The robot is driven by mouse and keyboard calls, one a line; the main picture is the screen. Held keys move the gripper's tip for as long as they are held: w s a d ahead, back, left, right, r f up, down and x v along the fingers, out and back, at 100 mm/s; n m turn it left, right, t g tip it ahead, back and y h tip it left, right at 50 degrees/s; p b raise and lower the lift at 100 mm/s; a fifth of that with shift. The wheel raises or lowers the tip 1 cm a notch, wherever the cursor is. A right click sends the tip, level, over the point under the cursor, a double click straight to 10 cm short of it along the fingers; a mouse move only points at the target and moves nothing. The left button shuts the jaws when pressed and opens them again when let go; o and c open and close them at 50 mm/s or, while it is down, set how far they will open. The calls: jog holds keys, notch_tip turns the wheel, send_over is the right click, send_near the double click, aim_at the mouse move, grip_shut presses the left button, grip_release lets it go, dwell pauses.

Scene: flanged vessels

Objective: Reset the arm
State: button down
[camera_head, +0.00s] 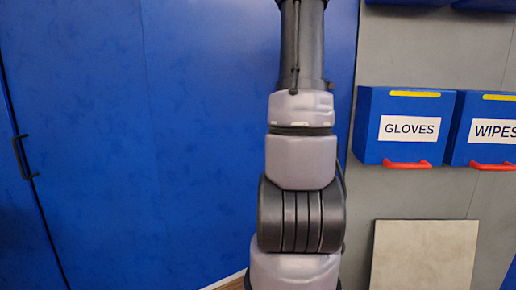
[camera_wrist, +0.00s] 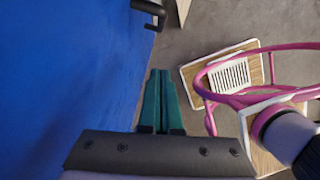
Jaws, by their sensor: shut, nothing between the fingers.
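My arm (camera_head: 301,165) stands upright in the middle of the head view, in front of a blue panel. Its far end runs out of the top of that view, so my gripper is hidden there. In the wrist view my gripper (camera_wrist: 160,78) shows as two green fingers lying side by side. They are shut with nothing between them. They point over the grey floor (camera_wrist: 205,50), close beside the blue surface on the left.
A tall blue panel (camera_head: 210,100) with a dark handle (camera_head: 23,157) fills the left. Blue bins marked GLOVES (camera_head: 410,150) and WIPES (camera_head: 487,155) hang on the grey wall at right. A beige board (camera_head: 422,255) is below. Pink tubing (camera_wrist: 285,46) shows at right in the wrist view.

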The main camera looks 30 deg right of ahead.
jog(key=w+a+r+m+t, duration=0.1)
jog(key=w+a+r+m, duration=0.15)
jog(key=a, duration=0.45)
jog(key=w+a+r+m+t, duration=0.1)
jog(key=a+r+m+t, duration=0.15)
jog(key=a, duration=0.35)
jog(key=s+a+r+m+t+y, duration=0.1)
jog(key=s+a+r+m, duration=0.1)
jog(key=a, duration=0.6)
jog(key=s+a+r+m+t+y, duration=0.1)
jog(key=s+a+m, duration=0.3)
jog(key=a, duration=0.5)
jog(key=s+a+r+m+t+y, duration=0.2)
jog(key=a+m, duration=0.3)
jog(key=a, duration=0.4)
jog(key=shift+s+a+r+m+t, duration=0.15)
jog(key=shift+s+r+m+t, duration=0.2)
jog(key=shift+s+t, duration=0.15)
